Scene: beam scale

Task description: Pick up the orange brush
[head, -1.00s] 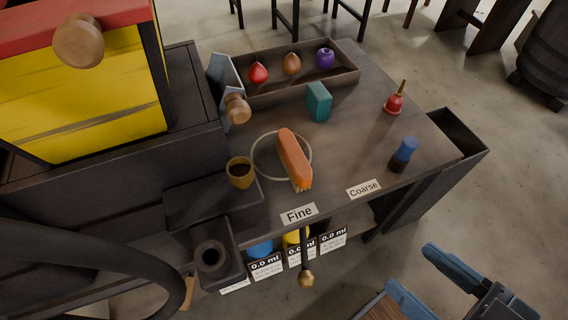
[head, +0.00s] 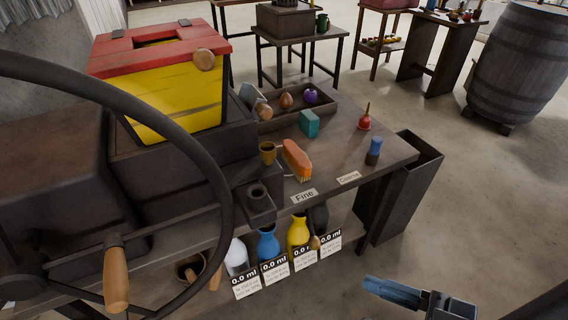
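The orange brush (head: 296,157) lies on the wooden workbench (head: 345,158), bristles toward the front edge, just behind the "Fine" label (head: 304,196). A pale ring around its base is partly visible. My gripper (head: 378,287), with blue fingers, is at the lower right, over the floor and in front of the bench. It is well apart from the brush and nothing shows in it. Its fingers overlap in this view, so their gap cannot be made out.
Near the brush are a brown cup (head: 267,152), a teal block (head: 310,123), a blue-topped stamp-like object (head: 374,150) and a red bell (head: 365,118). A large dark wheel (head: 222,180) stands at left. Several bottles sit below the bench top.

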